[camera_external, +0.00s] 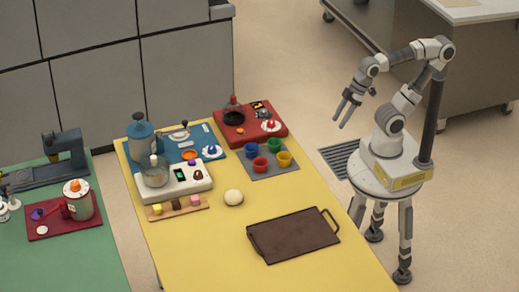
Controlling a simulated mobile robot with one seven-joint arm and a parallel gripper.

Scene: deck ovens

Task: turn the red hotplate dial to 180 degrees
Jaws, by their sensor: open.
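A red hotplate unit (222,138) sits at the far right corner of the yellow table. It has a round dark plate (233,118) and a small dark and yellow panel (258,106). The red dial (270,125) is a small red knob on a white disc at the unit's right end. Its pointer and marks are too small to read. My gripper (341,121) is open and empty. It hangs in the air to the right of the dial, apart from it and past the table's edge, with fingers pointing down.
A grey tray (262,172) with several coloured cups stands just in front of the hotplate. A blue unit (178,150) with its own blue dial (212,151) stands left. A dough ball (234,197) and a brown griddle tray (293,235) lie nearer.

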